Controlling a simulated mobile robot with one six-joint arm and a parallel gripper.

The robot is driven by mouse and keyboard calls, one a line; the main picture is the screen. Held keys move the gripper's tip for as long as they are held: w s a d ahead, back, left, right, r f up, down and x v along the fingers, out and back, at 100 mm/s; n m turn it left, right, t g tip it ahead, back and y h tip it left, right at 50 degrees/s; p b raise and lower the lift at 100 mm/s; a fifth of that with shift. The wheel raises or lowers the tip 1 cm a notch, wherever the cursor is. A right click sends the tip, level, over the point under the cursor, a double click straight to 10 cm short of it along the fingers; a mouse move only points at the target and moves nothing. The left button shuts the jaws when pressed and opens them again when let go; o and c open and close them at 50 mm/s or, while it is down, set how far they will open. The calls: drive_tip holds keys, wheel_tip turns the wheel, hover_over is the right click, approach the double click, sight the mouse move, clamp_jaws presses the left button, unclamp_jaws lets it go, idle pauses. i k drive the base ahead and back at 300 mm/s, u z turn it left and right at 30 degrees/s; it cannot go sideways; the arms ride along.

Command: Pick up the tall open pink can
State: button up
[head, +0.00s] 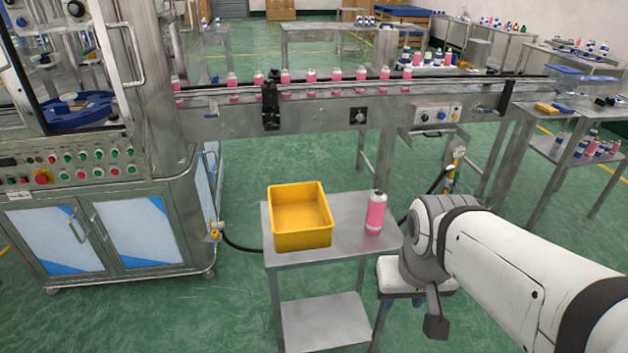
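A tall pink can (376,213) with a pale, silvery top stands upright on the right part of a small metal side table (345,215). Whether its top is open is too small to tell. My arm comes in from the right, and its grey joint is just right of the can, apart from it in the picture. A dark tip below that joint looks like part of my gripper (436,326). It hangs low, to the right of the table. The fingers cannot be made out clearly, and nothing is seen held there.
A yellow bin (301,218) stands on the table, left of the can. Behind is a conveyor (310,103) carrying several smaller-looking pink cans. A large machine cabinet (95,235) is at left. A rack with bottles (575,150) is at right. Green floor lies open in front.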

sight(378, 199)
drive_tip(key=u, duration=0.2)
drive_tip(key=i, duration=1)
drive_tip(key=u, duration=0.05)
